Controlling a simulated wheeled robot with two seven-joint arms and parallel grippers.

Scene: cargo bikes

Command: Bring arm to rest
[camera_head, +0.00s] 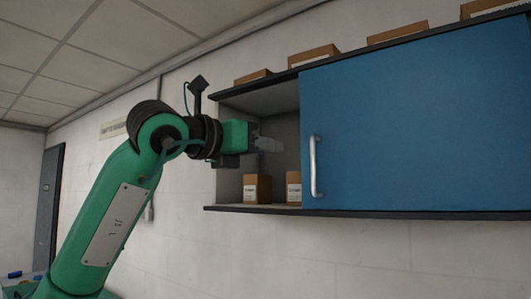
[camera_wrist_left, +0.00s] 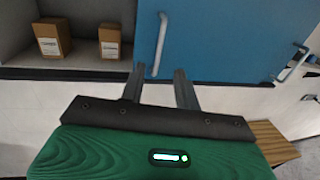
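My left arm (camera_head: 115,215) is green and reaches up from the lower left in the head view. My left gripper (camera_head: 268,145) is in front of the open left part of the wall cabinet, left of the door handle (camera_head: 316,166). In the left wrist view the two fingers (camera_wrist_left: 160,75) stand apart with nothing held between them. The handle (camera_wrist_left: 160,45) appears beyond the fingertips, in line with the gap, and looks apart from them in the head view. My right gripper is not in view.
A blue sliding door (camera_head: 420,120) covers the cabinet's right side. Cardboard boxes (camera_head: 257,188) stand on the open shelf (camera_head: 230,208); several more boxes (camera_head: 313,55) are on top. Below the cabinet is bare wall. A second handle (camera_wrist_left: 292,65) shows at right in the wrist view.

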